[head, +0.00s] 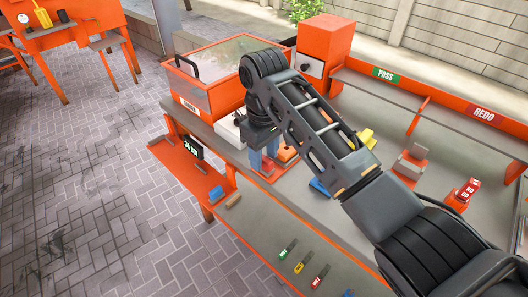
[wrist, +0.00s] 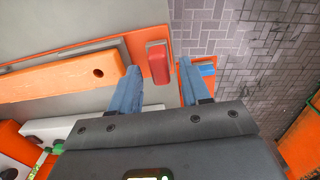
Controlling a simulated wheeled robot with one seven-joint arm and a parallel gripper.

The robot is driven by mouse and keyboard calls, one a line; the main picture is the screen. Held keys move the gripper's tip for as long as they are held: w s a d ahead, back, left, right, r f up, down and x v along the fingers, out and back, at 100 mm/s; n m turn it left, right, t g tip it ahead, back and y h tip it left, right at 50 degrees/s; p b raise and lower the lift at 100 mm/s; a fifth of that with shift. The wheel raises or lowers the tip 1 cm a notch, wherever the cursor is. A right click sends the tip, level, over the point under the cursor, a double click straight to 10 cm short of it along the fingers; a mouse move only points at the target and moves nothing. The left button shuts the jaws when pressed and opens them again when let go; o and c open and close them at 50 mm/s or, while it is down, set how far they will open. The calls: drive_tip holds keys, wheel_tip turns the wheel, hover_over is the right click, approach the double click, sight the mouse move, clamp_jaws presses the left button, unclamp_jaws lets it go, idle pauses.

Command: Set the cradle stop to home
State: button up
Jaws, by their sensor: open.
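My gripper (head: 264,163) is open, pointing down over the bench's near-left part, with two blue fingers. In the wrist view a small red block (wrist: 158,62) with a grey top edge appears between the fingertips (wrist: 158,82), with gaps at both sides. It sits at the edge of an orange plate and may be the cradle stop; I cannot tell for sure. An orange bar (wrist: 60,79) with one hole lies left of the fingers. A blue piece (wrist: 208,69) shows just past the right finger. In the head view my arm and fingers hide most of this area.
An orange clear-lidded box (head: 205,95) stands behind my gripper. A small display (head: 193,147) is on the bench front. Blue (head: 319,187) and grey (head: 410,163) blocks lie to the right. PASS (head: 385,75) and REDO (head: 483,115) bays are behind. Several coloured tags (head: 299,267) lie in front.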

drive_tip(key=shift+c, duration=0.3)
clamp_jaws()
idle(0.3)
